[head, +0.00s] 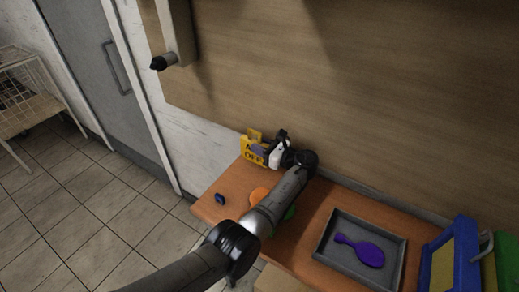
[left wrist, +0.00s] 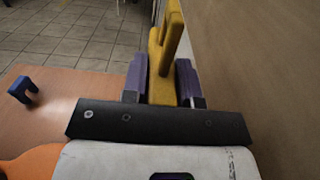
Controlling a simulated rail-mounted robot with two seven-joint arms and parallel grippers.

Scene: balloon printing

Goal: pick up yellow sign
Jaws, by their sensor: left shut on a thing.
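The yellow sign (head: 250,155) with dark lettering stands upright at the back left of the orange-brown table, near the wall. My left gripper (head: 264,150) reaches it from the right and is shut on it. In the left wrist view the yellow sign (left wrist: 162,85) is between the two purple-grey fingers of my left gripper (left wrist: 161,82), with its handle loop rising beyond them. I cannot tell whether the sign still touches the table. My right gripper is not in view.
A small blue object (head: 220,198) lies near the table's left edge; it also shows in the left wrist view (left wrist: 22,90). Orange and green things (head: 258,195) are partly hidden under my arm. A grey tray (head: 333,262) holds a purple balloon-shaped piece (head: 368,253). A blue-framed item (head: 465,255) stands at the right.

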